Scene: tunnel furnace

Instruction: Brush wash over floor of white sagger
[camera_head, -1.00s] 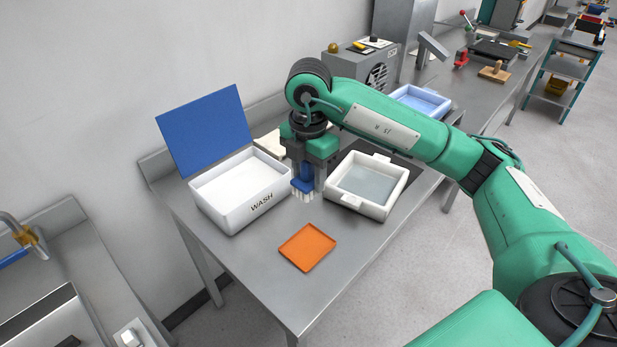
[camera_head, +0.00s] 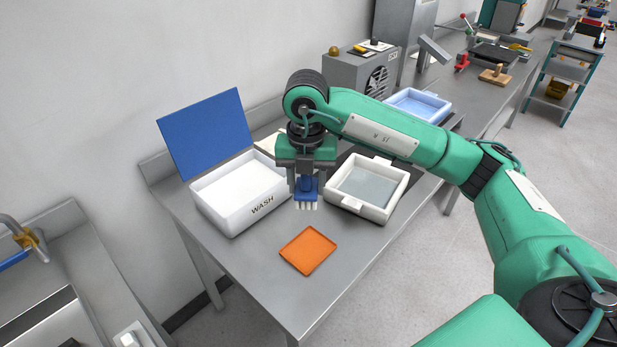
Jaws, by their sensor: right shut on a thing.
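The white sagger (camera_head: 355,207) stands on the steel table, a square box with end lugs and a grey floor. The white wash tub (camera_head: 228,219), marked WASH, stands to its left with its blue lid (camera_head: 206,132) raised behind it and white contents inside. My right gripper (camera_head: 306,183) is shut on a blue brush (camera_head: 307,190), held bristles down between the tub and the sagger. The white bristles (camera_head: 306,205) look clear of both containers; their height above the table is hard to tell. My left gripper is not in view.
An orange tray (camera_head: 308,250) lies at the table's front. A blue tray (camera_head: 418,105) sits farther back, right of a grey fan unit (camera_head: 365,75). My right arm crosses over the table behind the sagger. The steel around the orange tray is clear.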

